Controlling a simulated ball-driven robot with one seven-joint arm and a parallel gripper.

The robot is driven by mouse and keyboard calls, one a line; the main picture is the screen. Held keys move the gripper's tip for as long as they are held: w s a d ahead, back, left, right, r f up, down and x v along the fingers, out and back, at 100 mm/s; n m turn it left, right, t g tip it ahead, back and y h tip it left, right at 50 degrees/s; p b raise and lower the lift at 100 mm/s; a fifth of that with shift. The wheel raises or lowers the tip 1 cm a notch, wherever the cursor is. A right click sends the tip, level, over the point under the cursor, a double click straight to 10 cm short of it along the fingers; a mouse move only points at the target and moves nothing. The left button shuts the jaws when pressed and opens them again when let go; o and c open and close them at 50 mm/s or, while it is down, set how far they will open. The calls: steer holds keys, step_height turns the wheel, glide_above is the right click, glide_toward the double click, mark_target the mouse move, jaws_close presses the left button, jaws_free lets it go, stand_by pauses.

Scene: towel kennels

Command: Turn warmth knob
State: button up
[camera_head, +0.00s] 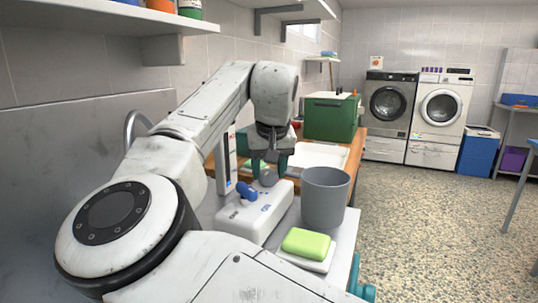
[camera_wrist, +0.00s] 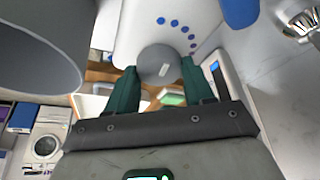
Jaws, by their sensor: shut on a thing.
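The warmth knob is a round grey knob with a pale mark (camera_wrist: 160,65), on a white control box with an arc of blue dots beside it. In the head view the white box (camera_head: 252,215) stands on the counter, with the grey knob (camera_head: 268,177) at its far end and a blue lever (camera_head: 246,191) nearer. My gripper (camera_head: 270,165) reaches down over the knob, its green fingers on either side. In the wrist view my gripper (camera_wrist: 158,80) is shut on the knob, one finger at each side. The knob's far side is hidden in the head view.
A grey cup (camera_head: 325,198) stands just right of the box. A green soap bar (camera_head: 306,243) lies on a white dish in front. A green case (camera_head: 331,117) and white tray (camera_head: 318,156) are behind. A shelf (camera_head: 110,17) hangs at upper left. Open floor lies right.

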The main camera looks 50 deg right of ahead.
steer(key=m+p, duration=0.1)
steer(key=p, duration=0.1)
steer(key=m+g+p, duration=0.1)
steer(key=m+p, duration=0.1)
steer(key=p, duration=0.1)
steer(key=m+h+p, duration=0.1)
steer(key=p, duration=0.2)
steer(key=shift+a+r+g, duration=0.1)
steer(key=shift+r+g, duration=0.2)
steer(key=shift+r, duration=0.1)
steer(key=m+p, duration=0.2)
steer(key=m+g+p, duration=0.1)
steer(key=m+p, duration=0.1)
steer(key=shift+w+f+h+p, duration=0.15)
steer(key=shift+h+p, duration=0.15)
steer(key=m+p, duration=0.1)
steer(key=m+g+p, duration=0.1)
steer(key=m, duration=0.1)
steer(key=shift+w+f+m+g+p, duration=0.1)
steer(key=shift+f+m+g+p, duration=0.05)
steer(key=shift+m+g+p, duration=0.2)
steer(key=shift+w+f+m+g+p, duration=0.15)
steer(key=shift+m+g+p, duration=0.55)
steer(key=shift+m, duration=1.15)
steer(key=o, duration=1)
